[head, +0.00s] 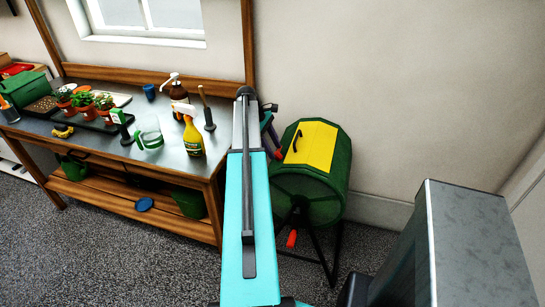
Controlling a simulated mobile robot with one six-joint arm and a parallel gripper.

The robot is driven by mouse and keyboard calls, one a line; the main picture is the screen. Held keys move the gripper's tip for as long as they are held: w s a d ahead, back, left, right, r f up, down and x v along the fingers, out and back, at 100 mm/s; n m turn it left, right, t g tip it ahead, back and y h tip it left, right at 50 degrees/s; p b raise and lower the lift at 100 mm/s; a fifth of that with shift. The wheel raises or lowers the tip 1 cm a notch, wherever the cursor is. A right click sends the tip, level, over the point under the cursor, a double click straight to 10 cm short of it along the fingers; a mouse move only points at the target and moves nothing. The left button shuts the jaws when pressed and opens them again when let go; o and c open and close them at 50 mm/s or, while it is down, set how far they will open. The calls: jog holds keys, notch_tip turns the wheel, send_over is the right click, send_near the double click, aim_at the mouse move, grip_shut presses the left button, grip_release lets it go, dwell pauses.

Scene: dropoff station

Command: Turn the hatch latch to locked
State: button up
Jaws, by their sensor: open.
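A yellow hatch (311,144) with a dark curved handle (297,140) is on the upper front of a green drum (322,190). The hatch lies flat against the drum and looks shut. I cannot make out a separate latch or its setting. The end of my arm, with my gripper (274,146), shows partly behind my turquoise arm link, at the drum's upper left edge. My gripper is open, small and partly hidden. I see nothing held in it. I cannot tell whether it touches the drum.
The drum stands on dark legs, with a red grip (292,238) below. On the left, a workbench (165,157) holds potted plants, a yellow spray bottle (192,137), a brown pump bottle (179,95) and a glass jug (150,137). A wall is close behind. Grey floor lies in front.

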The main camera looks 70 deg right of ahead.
aim_at(278, 156)
jog(key=shift+x, duration=1.2)
